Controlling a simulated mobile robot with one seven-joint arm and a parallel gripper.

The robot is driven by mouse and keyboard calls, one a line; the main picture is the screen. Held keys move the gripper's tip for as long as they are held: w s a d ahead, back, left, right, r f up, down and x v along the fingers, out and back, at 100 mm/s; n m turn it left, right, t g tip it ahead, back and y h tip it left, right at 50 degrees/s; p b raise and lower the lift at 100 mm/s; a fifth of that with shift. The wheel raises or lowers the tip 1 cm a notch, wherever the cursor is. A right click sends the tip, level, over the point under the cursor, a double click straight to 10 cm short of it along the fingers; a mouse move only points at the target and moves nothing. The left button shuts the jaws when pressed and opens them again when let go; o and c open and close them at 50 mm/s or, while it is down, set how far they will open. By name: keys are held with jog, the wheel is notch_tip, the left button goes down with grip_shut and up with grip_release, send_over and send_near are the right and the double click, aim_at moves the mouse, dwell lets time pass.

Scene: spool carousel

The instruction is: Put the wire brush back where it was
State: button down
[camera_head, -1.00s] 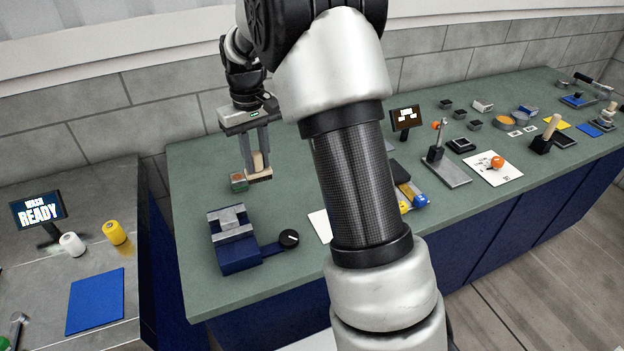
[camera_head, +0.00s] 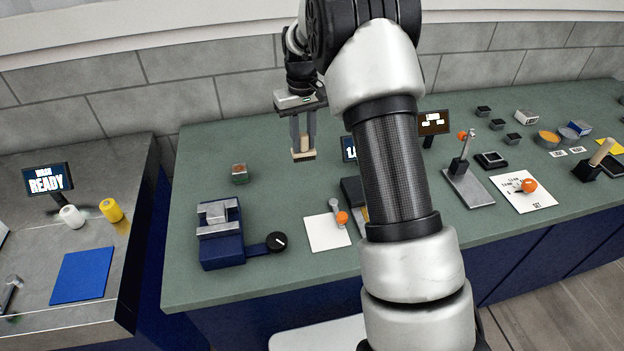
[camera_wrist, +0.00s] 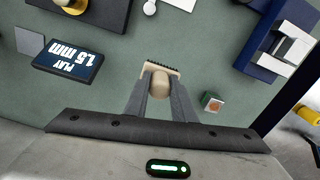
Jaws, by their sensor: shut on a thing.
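The wire brush (camera_head: 303,154) has a pale wooden body and hangs in my gripper (camera_head: 303,143), above the back part of the green bench. In the wrist view the brush (camera_wrist: 160,70) shows a rounded tan knob between the fingers and a dark bristle edge on its far side. My gripper (camera_wrist: 160,88) is shut on the knob. Its fingers point down at the bench. I cannot tell from these views how high the brush is above the bench top.
A small box with a reddish top (camera_head: 239,173) stands left of the brush. A blue vise-like fixture (camera_head: 222,240) with a black knob is in front. A white card (camera_head: 326,232) lies nearby. A small display (camera_head: 349,149) stands right of the gripper. Green bench around the box is clear.

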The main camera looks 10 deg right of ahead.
notch_tip(320, 180, down, 10)
jog(key=shift+r+p, duration=0.1)
jog(key=shift+p, duration=0.25)
jog(key=shift+f, duration=0.25)
jog(key=c, duration=1.5)
grip_release()
jog(key=shift+r, duration=0.1)
